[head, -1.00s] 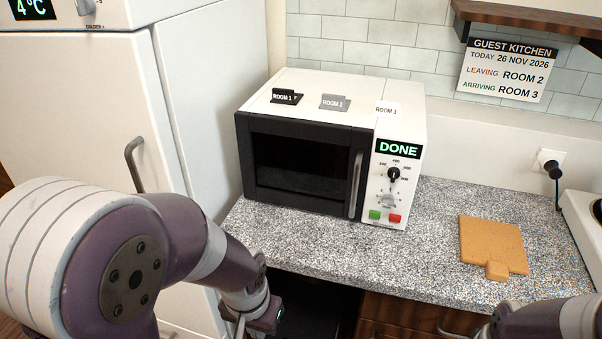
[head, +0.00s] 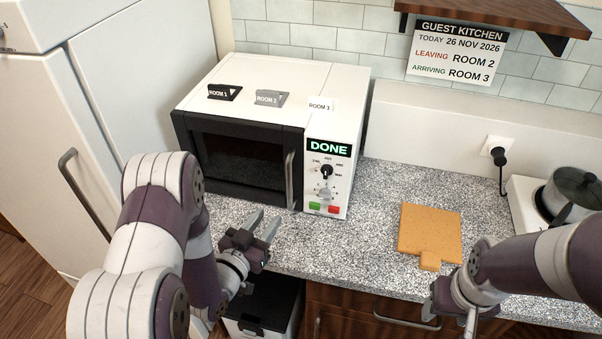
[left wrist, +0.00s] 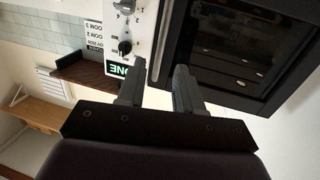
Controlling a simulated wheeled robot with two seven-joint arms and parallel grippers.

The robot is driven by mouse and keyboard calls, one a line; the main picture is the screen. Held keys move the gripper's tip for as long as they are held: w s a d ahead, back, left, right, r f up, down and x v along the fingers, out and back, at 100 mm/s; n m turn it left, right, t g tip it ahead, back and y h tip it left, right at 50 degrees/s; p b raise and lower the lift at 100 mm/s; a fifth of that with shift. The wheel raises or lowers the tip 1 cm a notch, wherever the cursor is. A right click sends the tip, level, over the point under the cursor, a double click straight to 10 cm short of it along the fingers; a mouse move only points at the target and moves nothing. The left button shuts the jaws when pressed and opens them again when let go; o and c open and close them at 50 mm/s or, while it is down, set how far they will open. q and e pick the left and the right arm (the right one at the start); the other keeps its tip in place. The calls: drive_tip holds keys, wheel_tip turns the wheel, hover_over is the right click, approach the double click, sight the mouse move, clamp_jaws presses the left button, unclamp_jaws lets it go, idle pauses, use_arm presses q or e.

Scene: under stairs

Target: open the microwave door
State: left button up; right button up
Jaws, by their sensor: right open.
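The white microwave (head: 285,80) stands on the speckled counter, its display reading DONE. Its dark door (head: 240,160) is shut, with a vertical handle (head: 291,181) at the door's right side. My left gripper (head: 263,226) is open and empty, in front of and below the door, apart from the handle. In the left wrist view its two fingers (left wrist: 158,88) are spread, pointing towards the handle (left wrist: 161,42) and the door (left wrist: 240,45). My right gripper (head: 455,312) is low at the counter's front edge, partly hidden by its own arm; no object shows in it.
An orange cutting board (head: 428,232) lies on the counter (head: 360,215), right of the microwave. A hob (head: 530,200) with a dark pot (head: 572,190) is at the far right. A tall white fridge (head: 140,85) stands left. Small room tags (head: 224,92) sit on the microwave. A bin (head: 262,312) is below.

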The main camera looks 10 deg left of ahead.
sight(288, 184)
use_arm(q)
drive_tip(key=shift+t, duration=0.4)
drive_tip(key=p+x, duration=0.1)
drive_tip(key=x, duration=0.2)
drive_tip(key=p+x, duration=0.1)
drive_tip(key=x, duration=0.3)
drive_tip(key=r+p+x, duration=0.1)
drive_tip(key=x, duration=0.3)
drive_tip(key=shift+w+a, duration=0.1)
drive_tip(key=shift+w, duration=0.05)
drive_tip(key=shift+w+p, duration=0.3)
drive_tip(key=shift+w, duration=0.35)
drive_tip(key=shift+c, duration=0.3)
clamp_jaws()
